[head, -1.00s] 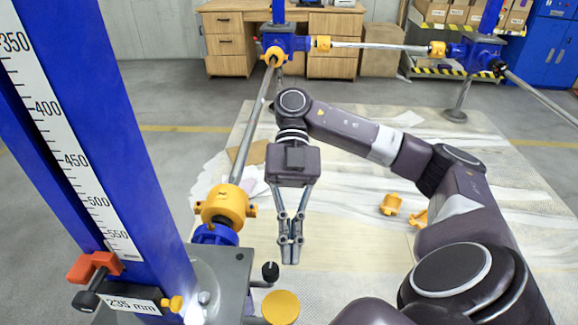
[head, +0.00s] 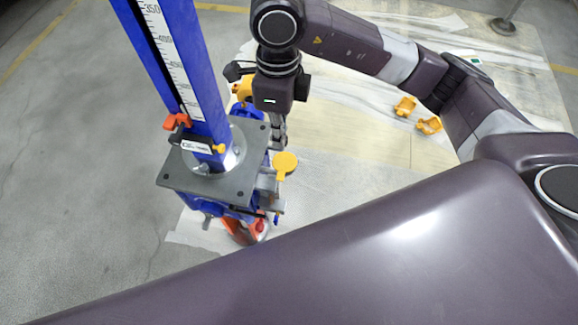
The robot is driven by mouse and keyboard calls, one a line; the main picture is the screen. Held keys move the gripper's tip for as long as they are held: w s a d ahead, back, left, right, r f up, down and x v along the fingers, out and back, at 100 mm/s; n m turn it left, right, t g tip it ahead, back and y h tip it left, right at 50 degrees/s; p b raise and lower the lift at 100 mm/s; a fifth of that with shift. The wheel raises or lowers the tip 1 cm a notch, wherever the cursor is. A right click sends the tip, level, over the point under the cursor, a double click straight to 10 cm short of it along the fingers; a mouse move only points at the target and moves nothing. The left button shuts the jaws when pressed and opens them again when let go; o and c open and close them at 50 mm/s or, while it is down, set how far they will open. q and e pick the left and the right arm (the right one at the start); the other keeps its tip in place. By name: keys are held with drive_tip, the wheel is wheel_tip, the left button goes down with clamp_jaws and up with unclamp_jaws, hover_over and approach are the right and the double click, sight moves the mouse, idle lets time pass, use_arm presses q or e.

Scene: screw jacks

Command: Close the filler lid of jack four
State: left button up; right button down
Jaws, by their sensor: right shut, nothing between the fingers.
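The near jack is a blue column (head: 190,62) with a millimetre scale, standing on a grey top plate (head: 205,185). No number naming it jack four is readable. A round yellow lid (head: 286,160) with a short tab sticks out beyond the right edge of the plate. It looks like the filler lid, swung out; the opening it belongs to cannot be made out. My right gripper (head: 278,147) points down just left of the lid, beside the plate's right edge. It is shut and empty. Whether it touches the lid cannot be told. My left gripper is out of view.
An orange clamp (head: 177,121) sits on the column. A yellow coupling (head: 242,88) is partly hidden behind my right wrist. Loose yellow coupling halves (head: 405,106) lie on the pale floor sheet (head: 350,190). Grey floor at left is clear.

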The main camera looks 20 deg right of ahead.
sight(280, 178)
drive_tip(key=f, duration=0.4)
drive_tip(key=f+p, duration=0.1)
drive_tip(key=f, duration=0.4)
drive_tip(key=f+p, duration=0.1)
drive_tip(key=f, duration=0.4)
drive_tip(key=shift+s+a, duration=0.3)
drive_tip(key=shift+s, duration=0.05)
drive_tip(key=shift+f, duration=0.15)
